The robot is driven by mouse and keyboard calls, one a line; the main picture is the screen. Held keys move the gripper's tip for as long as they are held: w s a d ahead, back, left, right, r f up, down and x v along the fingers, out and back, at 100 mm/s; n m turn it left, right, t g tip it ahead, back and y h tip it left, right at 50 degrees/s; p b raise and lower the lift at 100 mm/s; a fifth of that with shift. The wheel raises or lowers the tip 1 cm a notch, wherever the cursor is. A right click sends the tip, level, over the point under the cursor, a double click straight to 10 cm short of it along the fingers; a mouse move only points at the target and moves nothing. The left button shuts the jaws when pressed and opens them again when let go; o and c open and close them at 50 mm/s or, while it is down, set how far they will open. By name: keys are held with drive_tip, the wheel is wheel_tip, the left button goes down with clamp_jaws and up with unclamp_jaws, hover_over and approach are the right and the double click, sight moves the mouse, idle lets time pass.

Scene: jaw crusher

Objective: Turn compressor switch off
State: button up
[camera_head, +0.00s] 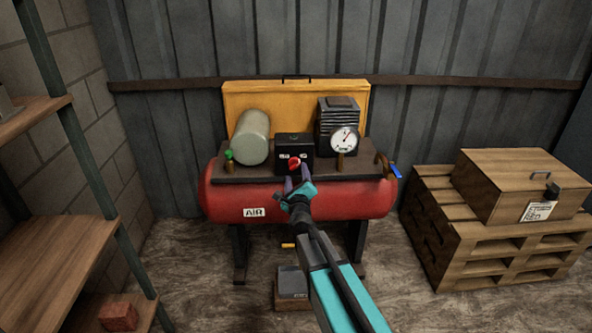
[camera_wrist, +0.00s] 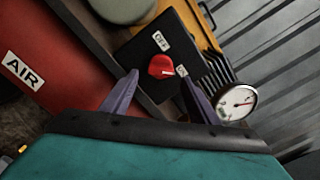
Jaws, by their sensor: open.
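The compressor has a red tank (camera_head: 240,200) marked AIR and stands against the metal wall. A black switch box (camera_head: 294,142) with a red rotary knob (camera_head: 295,163) sits on its front middle. My gripper (camera_head: 297,184) is just below and in front of the knob. In the wrist view my gripper (camera_wrist: 160,88) is open and empty, its two purple fingers apart, with no contact with the knob visible.
A pressure gauge (camera_head: 343,139) stands right of the switch box, and a grey-green cylinder (camera_head: 250,137) stands left. A blue-handled valve (camera_head: 395,171) is at the tank's right end.

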sight(295, 165)
drive_tip(key=shift+w, duration=2.1)
drive_tip(key=c, duration=1)
drive_tip(key=shift+c, duration=0.2)
